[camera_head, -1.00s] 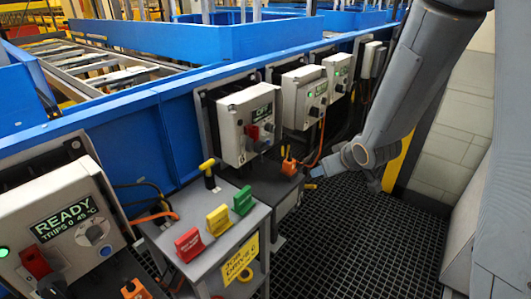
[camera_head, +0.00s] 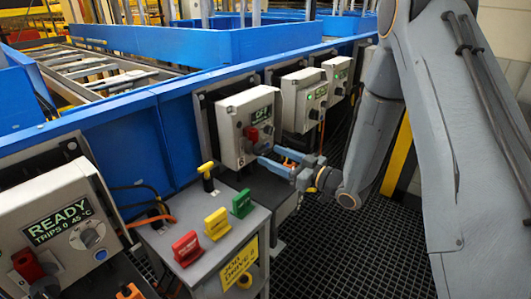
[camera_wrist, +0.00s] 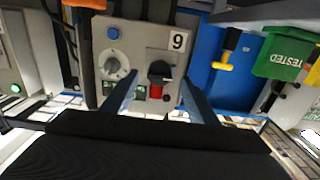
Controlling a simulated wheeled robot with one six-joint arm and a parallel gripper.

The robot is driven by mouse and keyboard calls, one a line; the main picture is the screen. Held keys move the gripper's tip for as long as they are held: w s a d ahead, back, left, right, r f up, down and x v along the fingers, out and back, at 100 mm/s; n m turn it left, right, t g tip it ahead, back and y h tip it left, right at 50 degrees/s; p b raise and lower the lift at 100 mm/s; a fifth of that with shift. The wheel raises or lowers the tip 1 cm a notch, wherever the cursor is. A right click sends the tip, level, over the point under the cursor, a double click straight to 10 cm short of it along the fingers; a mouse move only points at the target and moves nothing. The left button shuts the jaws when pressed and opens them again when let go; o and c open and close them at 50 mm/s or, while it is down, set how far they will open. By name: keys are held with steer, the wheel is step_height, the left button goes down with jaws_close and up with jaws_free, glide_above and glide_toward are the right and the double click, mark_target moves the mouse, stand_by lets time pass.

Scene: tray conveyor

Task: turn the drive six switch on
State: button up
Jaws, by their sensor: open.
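The drive six box is a light grey control box (camera_head: 236,128), mid-left of centre in the head view, with a display reading OFF (camera_head: 263,115). Its switch, red with a black lower part (camera_head: 251,133), is on the front. In the wrist view the box (camera_wrist: 98,50) appears upside down, its label (camera_wrist: 178,41) looking like a 9. There the switch (camera_wrist: 160,72) lies between my fingers, black part up and red part down. My gripper (camera_head: 266,156) is open and empty in front of the box; it also frames the switch in the wrist view (camera_wrist: 158,82). I cannot tell whether it touches.
A near box (camera_head: 62,212) reads READY. Other boxes (camera_head: 303,98) stand farther right. A grey cart (camera_head: 205,258) below carries red, yellow (camera_head: 217,224) and green tags and a yellow-handled tool (camera_head: 207,170). The blue conveyor wall (camera_head: 150,120) runs behind. Dark grating (camera_head: 320,250) is clear.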

mark_target(265, 151)
steer(key=shift+x, duration=1.95)
steer(key=c, duration=1)
steer(key=shift+m+p, duration=0.75)
steer(key=shift+m, duration=0.75)
steer(key=shift+c, duration=0.2)
steer(key=o, duration=1)
steer(key=shift+o, duration=0.2)
steer(key=b+v, duration=0.1)
steer(key=v, duration=0.7)
